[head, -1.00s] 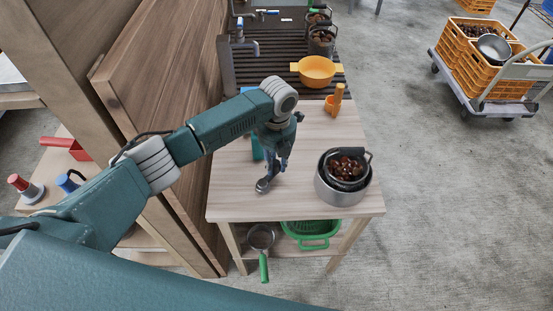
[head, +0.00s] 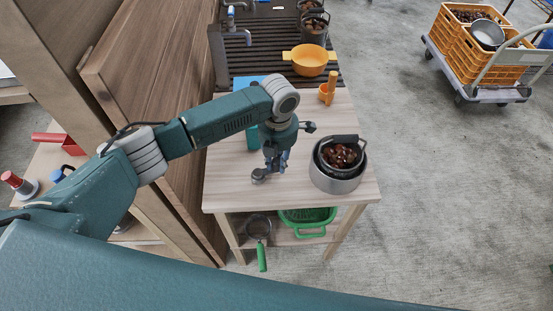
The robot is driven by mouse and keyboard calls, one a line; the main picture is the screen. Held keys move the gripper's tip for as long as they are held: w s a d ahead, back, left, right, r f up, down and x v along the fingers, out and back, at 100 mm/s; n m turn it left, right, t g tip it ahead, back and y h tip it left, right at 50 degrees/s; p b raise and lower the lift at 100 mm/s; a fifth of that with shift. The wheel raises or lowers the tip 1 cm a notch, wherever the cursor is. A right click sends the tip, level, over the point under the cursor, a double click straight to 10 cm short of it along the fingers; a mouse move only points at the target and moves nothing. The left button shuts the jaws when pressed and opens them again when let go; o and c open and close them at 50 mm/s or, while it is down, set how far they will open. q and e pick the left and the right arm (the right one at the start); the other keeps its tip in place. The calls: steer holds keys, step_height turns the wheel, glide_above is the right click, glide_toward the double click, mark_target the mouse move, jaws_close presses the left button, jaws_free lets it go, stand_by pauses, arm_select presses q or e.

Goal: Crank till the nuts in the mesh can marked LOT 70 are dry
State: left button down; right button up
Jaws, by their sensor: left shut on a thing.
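A dark can (head: 324,150) with an arched handle and brown nuts in it sits inside a round steel pot (head: 338,184) at the table's right. No LOT mark can be read on it. My left gripper (head: 272,166) points down left of the pot, clear of it. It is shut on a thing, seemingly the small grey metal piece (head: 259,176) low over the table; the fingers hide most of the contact. A teal object (head: 252,138) stands partly hidden behind my arm. My right gripper is out of view.
On the wooden table (head: 225,185) an orange scoop (head: 327,94) lies behind the pot. A yellow colander (head: 309,60) and more nut cans (head: 314,27) stand on the dark slatted rack. A green basket (head: 308,231) and a green-handled strainer (head: 261,255) are below.

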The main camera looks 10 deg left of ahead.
arm_select(q)
steer(key=shift+s, duration=0.1)
stand_by(0.3)
steer(key=c, duration=1.7)
jaws_free()
steer(key=shift+o, duration=1.2)
